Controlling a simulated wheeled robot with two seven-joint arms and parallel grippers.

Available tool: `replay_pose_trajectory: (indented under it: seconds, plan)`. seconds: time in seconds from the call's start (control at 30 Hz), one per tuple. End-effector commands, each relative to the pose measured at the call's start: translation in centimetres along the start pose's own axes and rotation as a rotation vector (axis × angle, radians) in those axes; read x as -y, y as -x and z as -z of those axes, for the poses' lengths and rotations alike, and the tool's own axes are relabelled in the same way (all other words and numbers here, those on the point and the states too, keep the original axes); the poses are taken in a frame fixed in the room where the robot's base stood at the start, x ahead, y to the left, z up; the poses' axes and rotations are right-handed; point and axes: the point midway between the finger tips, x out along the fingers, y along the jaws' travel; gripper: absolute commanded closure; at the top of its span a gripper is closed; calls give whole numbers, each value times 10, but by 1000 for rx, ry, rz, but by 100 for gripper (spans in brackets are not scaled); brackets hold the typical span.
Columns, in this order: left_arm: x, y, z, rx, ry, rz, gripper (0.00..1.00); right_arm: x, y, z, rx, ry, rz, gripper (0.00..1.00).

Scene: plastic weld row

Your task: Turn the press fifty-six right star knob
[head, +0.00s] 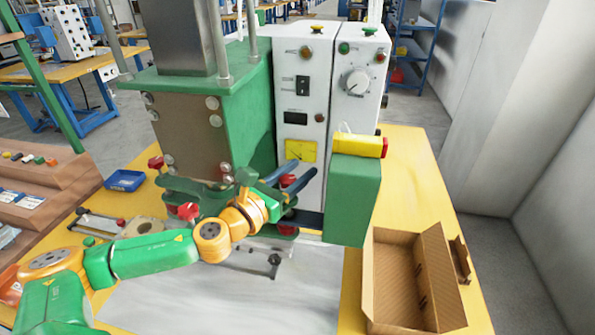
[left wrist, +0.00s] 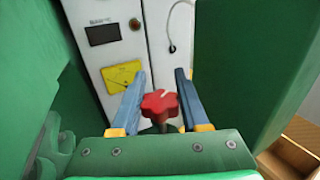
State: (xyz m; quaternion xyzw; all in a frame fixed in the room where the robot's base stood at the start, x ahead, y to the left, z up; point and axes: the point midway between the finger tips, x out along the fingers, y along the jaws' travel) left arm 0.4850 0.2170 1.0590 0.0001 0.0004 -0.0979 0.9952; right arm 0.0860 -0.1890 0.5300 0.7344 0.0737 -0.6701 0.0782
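A red star knob (left wrist: 159,103) on a dark stem shows in the left wrist view, between the two blue-grey fingers. In the head view the same red knob (head: 288,181) is partly hidden by my left gripper (head: 292,172). The left gripper's fingers are apart, one on each side of the knob; I cannot tell whether they touch it. The knob belongs to the green press (head: 250,90). Other red star knobs show at the press's left, one at the back (head: 156,162) and one nearer (head: 188,211). My right gripper is not in view.
A green block (head: 352,198) with a yellow, red-ended part (head: 357,146) on top stands close right of the gripper. The white control cabinet (head: 307,85) is behind. An open cardboard box (head: 398,240) sits at right, a blue tray (head: 125,180) at left.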

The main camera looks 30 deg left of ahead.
Motion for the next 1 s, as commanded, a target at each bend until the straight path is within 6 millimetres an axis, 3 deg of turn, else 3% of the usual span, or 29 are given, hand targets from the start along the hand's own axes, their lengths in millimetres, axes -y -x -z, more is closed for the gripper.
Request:
replay_pose_trajectory:
  seconds: [0.23,0.43,1.0]
  plan:
    - [0,0,-2,0,1,-14,100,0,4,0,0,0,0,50]
    - [-2,0,-5,0,5,-95,100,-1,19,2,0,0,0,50]
    - [-14,4,-4,-1,4,-559,100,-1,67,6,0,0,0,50]
